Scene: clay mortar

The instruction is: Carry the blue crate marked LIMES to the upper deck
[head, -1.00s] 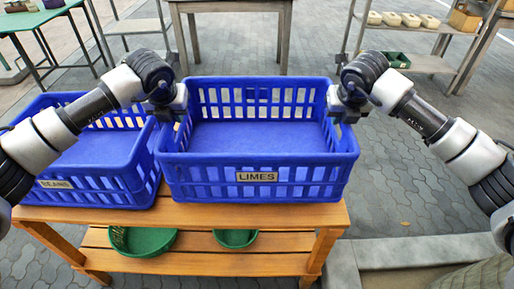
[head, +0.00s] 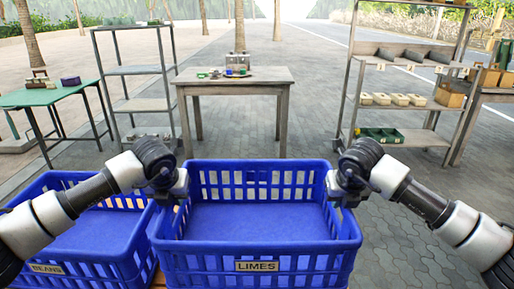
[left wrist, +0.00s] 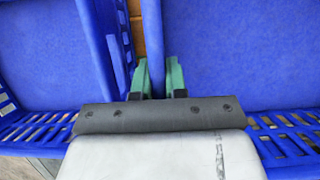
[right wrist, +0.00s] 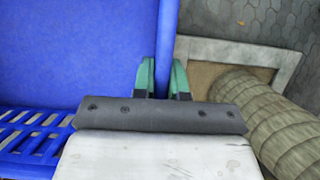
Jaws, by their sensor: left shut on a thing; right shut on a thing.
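The blue crate marked LIMES (head: 257,279) is upright and empty in the middle of the head view. My left gripper (head: 179,192) is shut on its left side wall, which also shows between the fingers in the left wrist view (left wrist: 162,82). My right gripper (head: 342,192) is shut on its right side wall; the right wrist view (right wrist: 163,82) shows this too. I cannot tell whether the crate's base is resting on the wooden bench or raised. No surface in view is marked as the upper deck.
A blue crate marked BEANS (head: 75,279) stands close beside on the left. Ahead are a grey table (head: 235,78) with small items, a left rack (head: 137,71), a right rack (head: 405,140) with goods, and a green table (head: 45,97). Open paving lies between.

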